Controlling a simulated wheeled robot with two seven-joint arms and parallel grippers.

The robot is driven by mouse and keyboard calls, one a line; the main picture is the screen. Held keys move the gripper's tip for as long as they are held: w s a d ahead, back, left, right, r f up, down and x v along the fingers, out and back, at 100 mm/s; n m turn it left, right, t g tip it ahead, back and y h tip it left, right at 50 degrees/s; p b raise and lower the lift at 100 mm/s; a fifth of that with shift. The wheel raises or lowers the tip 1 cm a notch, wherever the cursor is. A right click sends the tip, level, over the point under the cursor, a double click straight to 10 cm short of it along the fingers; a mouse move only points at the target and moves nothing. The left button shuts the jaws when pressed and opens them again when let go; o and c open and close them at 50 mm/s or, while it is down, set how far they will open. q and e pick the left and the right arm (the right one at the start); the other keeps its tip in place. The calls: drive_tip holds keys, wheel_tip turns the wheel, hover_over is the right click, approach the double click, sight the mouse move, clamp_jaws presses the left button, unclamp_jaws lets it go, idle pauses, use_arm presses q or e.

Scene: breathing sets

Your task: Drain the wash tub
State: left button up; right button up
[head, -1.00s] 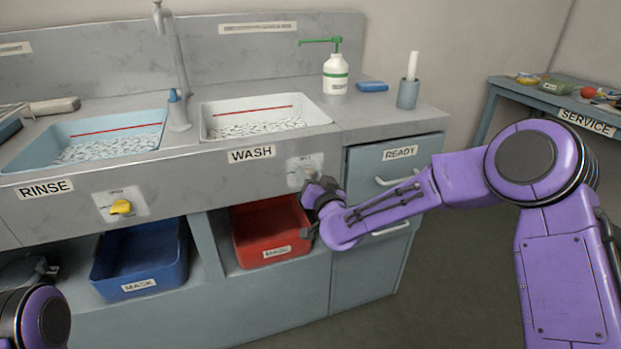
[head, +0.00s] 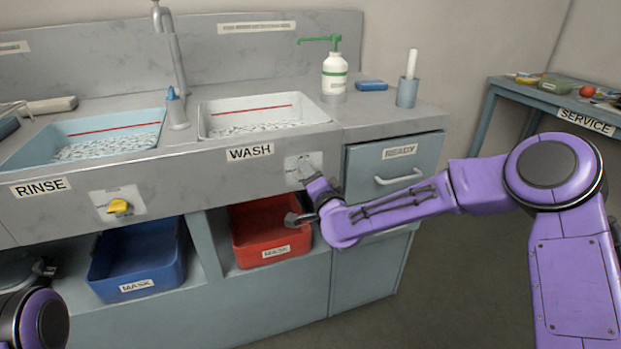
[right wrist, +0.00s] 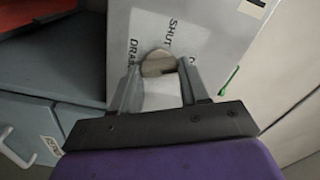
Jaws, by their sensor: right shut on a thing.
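The white wash tub (head: 206,125) is set in the grey counter, with small pale pieces inside and a red line on its back wall. Below it, a pale valve plate (head: 290,165) is on the front panel. In the right wrist view the plate (right wrist: 178,32) reads SHUT and DRAIN. My right gripper (right wrist: 158,80) is shut on the pale valve handle (right wrist: 158,64), with a finger on each side. In the head view my right gripper (head: 304,172) is at the plate and largely covers the handle. My left gripper does not show clearly; only part of that arm is at bottom left.
The blue rinse tub (head: 25,150) is at left, with a yellow valve knob (head: 117,206) below. A blue bin (head: 140,270) and a red bin (head: 270,235) stand under the counter. A drawer handle (head: 398,177) sticks out near my right wrist. A soap bottle (head: 334,75) stands above.

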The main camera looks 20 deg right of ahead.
idle(0.5)
drive_tip(key=o, duration=1.1)
drive_tip(key=shift+c, duration=0.2)
drive_tip(key=shift+s, duration=0.1)
drive_tip(key=s, duration=1)
drive_tip(key=shift+s+d, duration=0.2)
